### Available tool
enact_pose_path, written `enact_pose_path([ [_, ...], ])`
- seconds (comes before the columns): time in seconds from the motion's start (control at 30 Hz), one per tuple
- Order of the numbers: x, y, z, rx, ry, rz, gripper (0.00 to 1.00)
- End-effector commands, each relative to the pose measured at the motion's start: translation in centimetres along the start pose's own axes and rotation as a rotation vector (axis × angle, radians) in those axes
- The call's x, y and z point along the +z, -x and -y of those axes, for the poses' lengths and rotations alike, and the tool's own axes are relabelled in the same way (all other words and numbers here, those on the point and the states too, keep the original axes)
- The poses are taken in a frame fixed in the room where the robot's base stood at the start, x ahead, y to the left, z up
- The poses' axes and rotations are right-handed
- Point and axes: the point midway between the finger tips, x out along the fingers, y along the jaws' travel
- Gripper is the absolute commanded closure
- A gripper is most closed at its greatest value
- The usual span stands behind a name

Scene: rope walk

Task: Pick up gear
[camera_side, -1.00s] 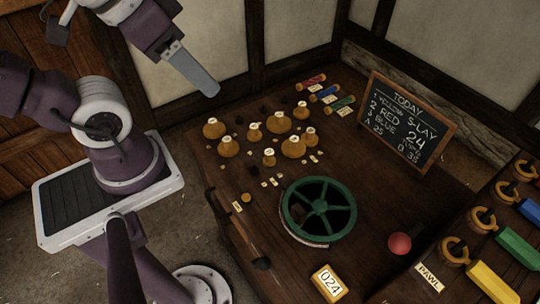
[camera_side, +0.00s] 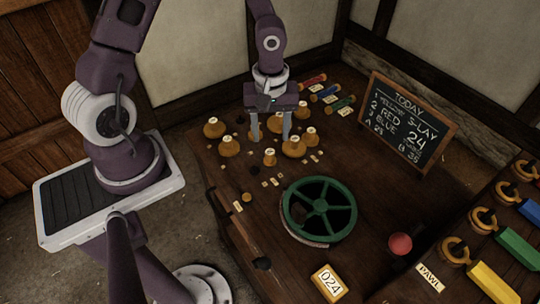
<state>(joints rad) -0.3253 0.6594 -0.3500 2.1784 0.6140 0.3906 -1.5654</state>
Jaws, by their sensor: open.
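My gripper (camera_side: 270,138) points down over the back of the wooden table, among a group of several tan rounded knobs with pale labelled tops. Its two fingers are apart, with no object seen held between them. Some knobs are partly hidden behind the fingers. I cannot tell which thing is the gear; no toothed shape is clear at this size. Small dark pieces lie between the knobs, too small to identify. A green spoked wheel (camera_side: 291,214) lies in the table's middle, in front of the gripper and apart from it.
A chalkboard (camera_side: 407,118) stands at the back right. Red, blue and green rolls (camera_side: 325,94) lie behind the knobs.

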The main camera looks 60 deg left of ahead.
Motion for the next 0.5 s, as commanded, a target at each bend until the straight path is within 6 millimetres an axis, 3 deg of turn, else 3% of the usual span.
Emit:
enact_pose_path([
  [0.4, 0.6, -6.7, 0.2, -0.004, 0.017, 0.015, 0.48],
  [0.5, 0.6, -7.5, 0.2, -0.002, 0.02, 0.014, 0.48],
])
